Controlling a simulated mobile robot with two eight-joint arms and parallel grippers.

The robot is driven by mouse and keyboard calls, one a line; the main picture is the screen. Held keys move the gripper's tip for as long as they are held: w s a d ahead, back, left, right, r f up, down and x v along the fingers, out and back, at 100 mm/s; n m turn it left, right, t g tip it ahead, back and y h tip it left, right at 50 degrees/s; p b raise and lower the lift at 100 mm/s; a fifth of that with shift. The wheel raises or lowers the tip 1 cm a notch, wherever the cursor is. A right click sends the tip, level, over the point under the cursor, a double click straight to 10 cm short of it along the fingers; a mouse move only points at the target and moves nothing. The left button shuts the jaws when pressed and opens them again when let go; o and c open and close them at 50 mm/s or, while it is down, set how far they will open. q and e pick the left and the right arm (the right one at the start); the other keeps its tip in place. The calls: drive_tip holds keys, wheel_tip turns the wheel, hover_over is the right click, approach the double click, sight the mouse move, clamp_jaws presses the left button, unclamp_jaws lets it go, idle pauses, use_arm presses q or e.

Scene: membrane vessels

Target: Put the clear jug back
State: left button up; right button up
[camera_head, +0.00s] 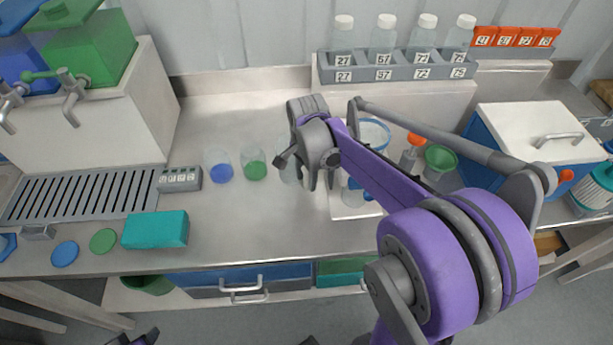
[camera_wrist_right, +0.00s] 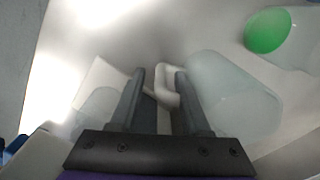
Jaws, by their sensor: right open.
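The clear jug (camera_head: 286,172) stands on the steel bench, partly hidden behind my right gripper (camera_head: 318,184). In the right wrist view the jug's pale, see-through body (camera_wrist_right: 235,95) is to the right of the fingers. Its whitish handle (camera_wrist_right: 172,84) shows at the gap between the fingertips. My right gripper (camera_wrist_right: 160,78) is open, with its fingers apart around or just short of the handle; I cannot tell whether they touch it. My left gripper does not show clearly; only a small dark and purple part of mine is at the bottom edge of the head view.
A beaker with green liquid (camera_head: 254,165) and one with blue liquid (camera_head: 220,166) stand left of the jug. A white tray (camera_head: 342,207) with clear vessels lies to its right, partly under my arm. A teal box (camera_head: 155,229) sits near the front edge. A bottle rack (camera_head: 395,70) stands behind.

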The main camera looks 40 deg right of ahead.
wheel_tip(320, 180, up, 12)
drive_tip(key=shift+s+f+p, duration=0.1)
drive_tip(key=shift+f+p, duration=0.1)
drive_tip(key=shift+p, duration=0.2)
drive_tip(key=s+a+f+n+t, duration=0.1)
drive_tip(key=s+a+f+n, duration=0.2)
drive_tip(key=a+n, duration=0.1)
drive_tip(key=s+a+f+n+t, duration=0.2)
drive_tip(key=s+a+f+n, duration=0.2)
drive_tip(key=n, duration=0.3)
drive_tip(key=s+a+f+n+t, duration=0.2)
drive_tip(key=s+a+f+n, duration=0.1)
drive_tip(key=s+a+n, duration=0.1)
drive_tip(key=shift+s+a+f+n, duration=0.15)
drive_tip(key=shift+a+n, duration=0.25)
drive_tip(key=shift+n, duration=0.2)
drive_tip(key=shift+a+f+n, duration=0.15)
drive_tip(key=shift+a+n, duration=0.25)
drive_tip(key=shift+n, duration=0.2)
